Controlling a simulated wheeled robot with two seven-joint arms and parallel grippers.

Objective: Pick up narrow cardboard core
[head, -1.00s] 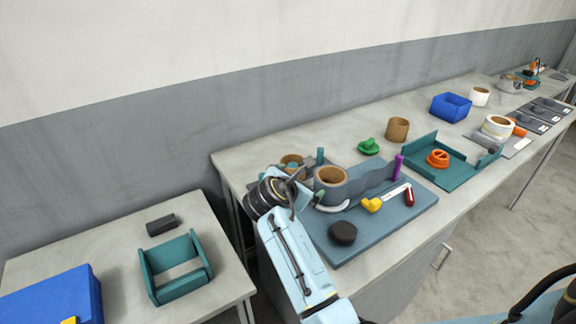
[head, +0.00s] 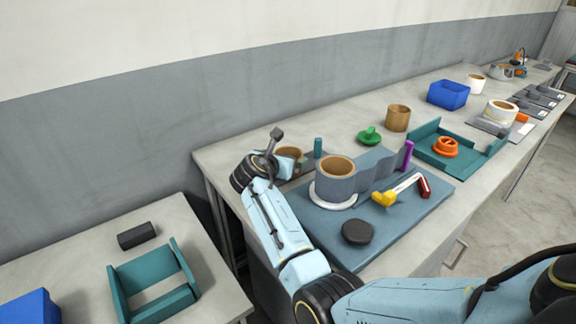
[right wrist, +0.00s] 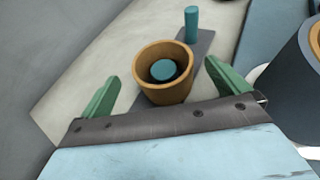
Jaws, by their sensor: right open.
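A small brown cardboard core (head: 291,158) stands upright at the near-left end of the long bench. In the right wrist view the core (right wrist: 164,88) is around a teal peg, whose top shows inside it. My right gripper (head: 277,136) is at the core's left in the head view and hides part of it. In the right wrist view my right gripper's (right wrist: 162,76) green fingers are open and empty, one on each side of the core, apart from it. A larger cardboard core (head: 397,118) stands farther along the bench. My left gripper is not in view.
A bare teal peg (head: 318,147) stands beside the core. A grey-wrapped roll (head: 335,185) sits on a blue-grey board (head: 405,215) with a yellow-handled tool (head: 385,198) and a black disc (head: 357,232). A green spool part (head: 370,136) lies behind.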

